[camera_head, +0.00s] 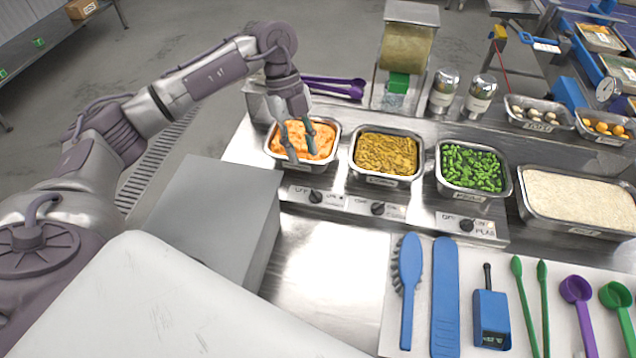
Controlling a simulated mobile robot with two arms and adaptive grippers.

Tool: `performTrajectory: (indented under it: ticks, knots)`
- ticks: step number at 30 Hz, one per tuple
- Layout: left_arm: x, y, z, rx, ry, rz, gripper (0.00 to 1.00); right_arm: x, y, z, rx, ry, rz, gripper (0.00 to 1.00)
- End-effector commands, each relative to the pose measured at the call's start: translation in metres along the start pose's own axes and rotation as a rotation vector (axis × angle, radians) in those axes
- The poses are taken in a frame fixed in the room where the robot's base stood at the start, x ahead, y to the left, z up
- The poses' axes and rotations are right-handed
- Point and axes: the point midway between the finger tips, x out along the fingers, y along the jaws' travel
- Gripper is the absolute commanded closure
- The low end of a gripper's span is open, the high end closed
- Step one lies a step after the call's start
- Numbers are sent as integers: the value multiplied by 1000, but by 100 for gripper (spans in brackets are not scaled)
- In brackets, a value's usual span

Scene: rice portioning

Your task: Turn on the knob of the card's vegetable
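Three black knobs sit on the panel below three metal trays. The left knob (316,196) is under the tray of orange vegetable (318,142). The middle knob (378,208) is under the tray of yellow food (385,153). The right knob (466,225) is under the tray of green vegetable (472,168). Small labels flank each knob, too small to read surely. My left gripper (301,158) is open and empty, its fingers apart and pointing down over the orange tray, above and left of the left knob. I cannot make out a vegetable card. My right gripper is not in view.
A rice tray (581,199) stands at the right. A blue brush (409,262), other blue tools, green utensils and scoops lie on a white mat (392,330) in front. Two shakers (443,92) and a dispenser (408,48) stand behind. The counter below the left knob is clear.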

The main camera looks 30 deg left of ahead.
Motion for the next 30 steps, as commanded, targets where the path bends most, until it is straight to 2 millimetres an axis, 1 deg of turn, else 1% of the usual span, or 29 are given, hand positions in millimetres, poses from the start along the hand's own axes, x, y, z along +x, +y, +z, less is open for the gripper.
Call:
performTrajectory:
  ticks: [1, 3, 6, 8, 12, 15, 20, 27, 28, 30]
  knots:
    - [11, 1, -2, 0, 3, 6, 66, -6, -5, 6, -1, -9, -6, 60]
    - [27, 1, -2, 1, 4, 6, 66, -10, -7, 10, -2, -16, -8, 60]
    - [48, 0, -2, 0, 4, 4, 66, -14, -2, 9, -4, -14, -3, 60]
    - [60, 0, -2, 0, 3, 4, 66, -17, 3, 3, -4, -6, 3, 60]
    - [83, 0, -2, 1, 3, 3, 66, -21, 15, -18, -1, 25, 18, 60]
    - [94, 0, -1, 0, 1, 2, 66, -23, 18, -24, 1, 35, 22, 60]
    - [103, 0, -1, 1, 1, 0, 66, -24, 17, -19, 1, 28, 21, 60]
    - [104, 0, -1, 1, 1, 0, 66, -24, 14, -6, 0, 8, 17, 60]
    - [104, 0, -1, 1, 1, 0, 67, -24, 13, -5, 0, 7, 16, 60]
    - [104, 0, 0, 1, 0, 0, 79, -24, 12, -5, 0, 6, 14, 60]
